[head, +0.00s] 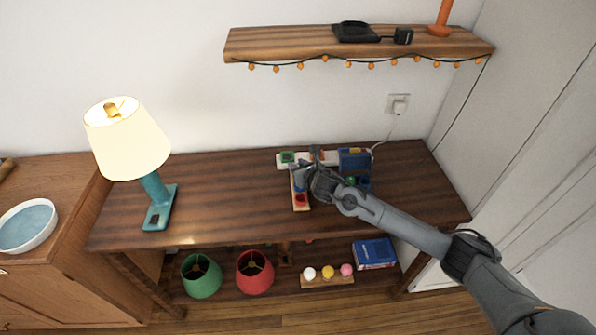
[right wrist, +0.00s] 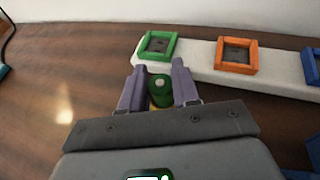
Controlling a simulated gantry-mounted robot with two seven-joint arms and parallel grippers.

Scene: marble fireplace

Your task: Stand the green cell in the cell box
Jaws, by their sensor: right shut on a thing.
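In the right wrist view, my right gripper (right wrist: 160,85) is shut on the green cell (right wrist: 161,88), whose round green end with a pale centre shows between the purple fingers. Some yellow shows lower down on it. The cell box appears to be the long white block (right wrist: 200,56) with coloured square frames: green (right wrist: 157,46), orange (right wrist: 236,55) and blue. The held cell shows just in front of the green frame; I cannot tell its height. In the head view, the right gripper (head: 309,172) is over the table in front of the white block (head: 282,163). My left gripper is not in view.
A wooden tray (head: 301,207) with red and blue parts lies below my gripper. A dark blue box (head: 354,159) stands right of the white block. A lit lamp (head: 155,188) stands at the left. A shelf (head: 270,42) hangs above. The table's middle left is clear.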

